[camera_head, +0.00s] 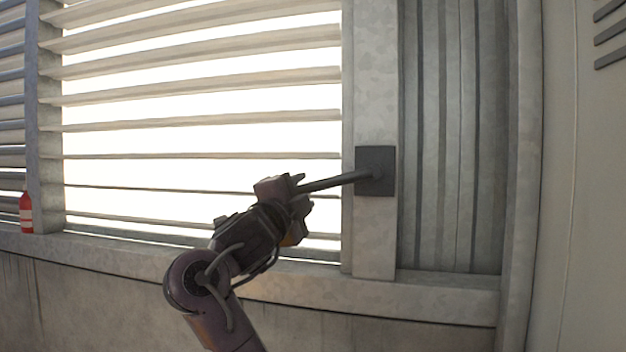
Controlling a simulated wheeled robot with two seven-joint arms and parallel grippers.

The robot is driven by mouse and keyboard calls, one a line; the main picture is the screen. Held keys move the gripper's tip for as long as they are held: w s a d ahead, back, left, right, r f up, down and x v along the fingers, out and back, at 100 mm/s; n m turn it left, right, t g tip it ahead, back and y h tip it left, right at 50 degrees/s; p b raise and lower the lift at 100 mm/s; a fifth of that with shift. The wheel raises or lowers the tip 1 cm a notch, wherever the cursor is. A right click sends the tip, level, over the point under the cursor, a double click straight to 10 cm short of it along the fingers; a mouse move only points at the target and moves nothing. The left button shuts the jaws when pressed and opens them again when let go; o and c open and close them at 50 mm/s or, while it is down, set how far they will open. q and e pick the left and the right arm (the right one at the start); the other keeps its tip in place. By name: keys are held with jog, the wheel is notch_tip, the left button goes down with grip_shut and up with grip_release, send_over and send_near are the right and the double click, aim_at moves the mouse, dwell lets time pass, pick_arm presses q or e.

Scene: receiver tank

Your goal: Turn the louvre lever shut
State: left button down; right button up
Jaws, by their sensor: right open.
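The louvre lever (335,182) is a dark rod. It comes out of a square dark plate (376,158) on the grey post and points left, its free end a little lower than the plate. The louvre slats (200,84) to the left stand apart, with bright light between them. My right gripper (302,192) is at the lever's free end, its fingers open. The lever's tip is hidden at the fingers, and I cannot tell whether they touch it. My left gripper is not in view.
A concrete sill (370,298) runs below the louvres. A red bottle (26,214) stands on it at the far left, clear of my arm. Ribbed grey panelling (450,140) is right of the post, and a pale cabinet-like surface (585,200) fills the right edge.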

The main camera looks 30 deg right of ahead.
aim_at(307, 190)
jog(key=p+x, duration=0.2)
jog(key=x, duration=0.3)
jog(key=shift+d+r+p, duration=0.1)
jog(key=shift+d+p, duration=0.2)
jog(key=shift+w+d, duration=0.15)
jog(key=shift+d, duration=0.05)
jog(key=shift+a, duration=0.1)
grip_shut()
